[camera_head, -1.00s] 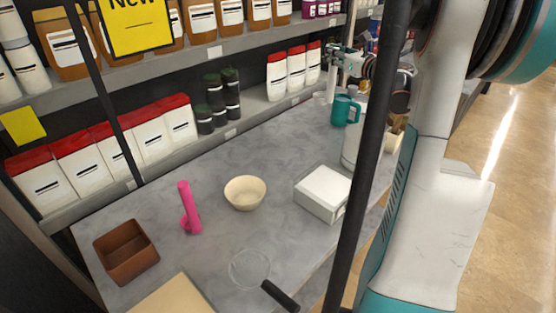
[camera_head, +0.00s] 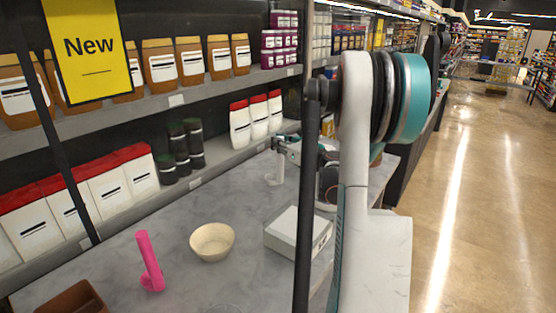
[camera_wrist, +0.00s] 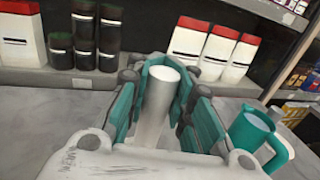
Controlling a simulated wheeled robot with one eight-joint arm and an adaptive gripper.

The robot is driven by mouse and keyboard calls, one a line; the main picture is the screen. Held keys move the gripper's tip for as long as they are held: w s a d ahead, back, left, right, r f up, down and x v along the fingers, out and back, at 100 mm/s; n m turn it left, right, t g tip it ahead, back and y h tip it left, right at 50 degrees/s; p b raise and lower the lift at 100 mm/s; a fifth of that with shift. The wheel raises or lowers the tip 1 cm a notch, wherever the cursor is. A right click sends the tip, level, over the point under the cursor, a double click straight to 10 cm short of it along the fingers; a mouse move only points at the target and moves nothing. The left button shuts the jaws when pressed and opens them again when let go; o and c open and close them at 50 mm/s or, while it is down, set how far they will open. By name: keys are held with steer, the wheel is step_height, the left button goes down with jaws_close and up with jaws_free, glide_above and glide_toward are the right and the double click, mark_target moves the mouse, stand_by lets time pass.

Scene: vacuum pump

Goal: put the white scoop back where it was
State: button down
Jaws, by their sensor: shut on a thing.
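The white scoop (camera_head: 273,177) is in my gripper (camera_head: 286,150), over the far part of the counter in the head view. In the wrist view, my gripper (camera_wrist: 166,92) has its teal fingers closed around a pale grey-white upright cylinder (camera_wrist: 153,110), which looks like the scoop's handle. The scoop's lower end is hidden there. I cannot tell whether the scoop touches the counter. A teal mug (camera_wrist: 252,134) stands to the right of the fingers.
The grey counter (camera_head: 190,285) holds a pink scoop-like tool (camera_head: 150,262), a cream bowl (camera_head: 212,242), a white box (camera_head: 296,234) and a brown tray (camera_head: 72,300). Dark jars (camera_head: 180,150) and red-lidded white bottles (camera_head: 256,115) line the shelf behind. Counter around the bowl is clear.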

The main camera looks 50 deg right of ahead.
mark_target(278, 153)
steer(key=shift+f+b, duration=0.75)
steer(key=shift+f, duration=1.65)
steer(key=shift+f, duration=0.2)
steer(key=c, duration=1.4)
jaws_free()
steer(key=shift+r, duration=0.1)
steer(key=shift+r, duration=0.15)
steer(key=s+p, duration=0.1)
steer(key=s, duration=0.3)
steer(key=s+a, duration=0.1)
steer(key=s, duration=0.3)
steer(key=s+p, duration=0.1)
steer(key=s, duration=0.3)
steer(key=shift+a+p, duration=0.3)
steer(key=shift+a, duration=0.1)
